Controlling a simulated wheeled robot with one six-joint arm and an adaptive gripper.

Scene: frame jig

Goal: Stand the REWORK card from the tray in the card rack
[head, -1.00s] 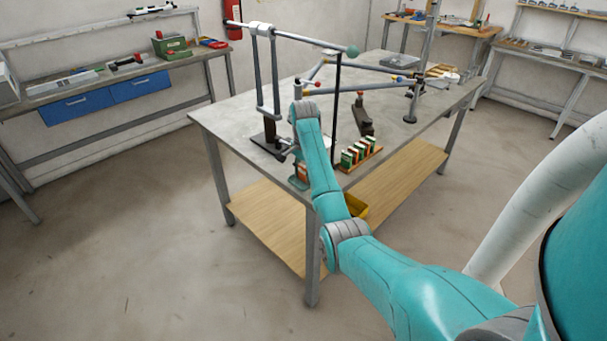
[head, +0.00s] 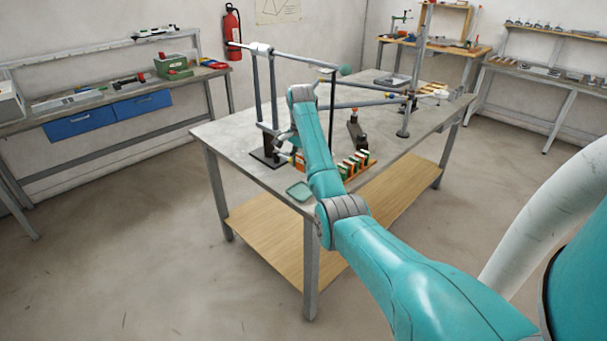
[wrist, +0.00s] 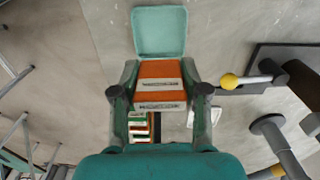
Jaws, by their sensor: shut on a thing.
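My gripper (wrist: 160,84) is shut on an orange card (wrist: 160,70) with white label bands; the lettering is too small to read. In the head view the card (head: 300,162) shows as a small orange patch beside my gripper (head: 293,157), partly behind my arm. The teal tray (wrist: 159,31) lies beyond the card in the wrist view, and its visible floor is empty. It also shows on the table's near corner in the head view (head: 299,191). The card rack (head: 358,168), holding several green, white and orange cards, stands right of my arm. It is partly hidden below my gripper in the wrist view (wrist: 139,127).
The grey table (head: 222,138) carries a dark-based stand (head: 265,157) with upright posts left of my gripper, and a bar (head: 300,58) crosses above. A thin black post (head: 332,100) rises behind my arm. A dark block with an orange knob (head: 355,125) stands behind the rack.

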